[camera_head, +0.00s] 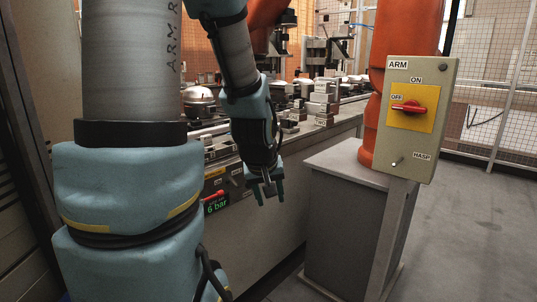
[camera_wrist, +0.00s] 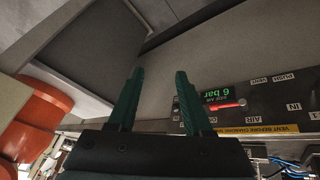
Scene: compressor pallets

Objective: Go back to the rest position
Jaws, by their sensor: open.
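My gripper (camera_head: 268,193) hangs at the end of my arm, fingers pointing down, in front of the bench's side. It is open, and nothing shows between the fingers. In the wrist view the two green fingers (camera_wrist: 159,78) stand apart over bare grey surfaces. The air panel with its green "6 bar" display (camera_head: 216,205) and a red lever (camera_head: 213,195) is left of and behind the gripper in the head view. The wrist view shows the display (camera_wrist: 213,92) and lever (camera_wrist: 228,105) upside down, right of the fingers, apart from them.
A grey switch box (camera_head: 443,125) labelled ARM has a red handle (camera_head: 408,107) lying horizontal on a yellow plate. An orange robot arm (camera_head: 405,40) stands on a grey pedestal (camera_head: 340,215) right of my gripper. The bench (camera_head: 275,222) carries several metal parts. Open floor (camera_head: 470,230) lies right.

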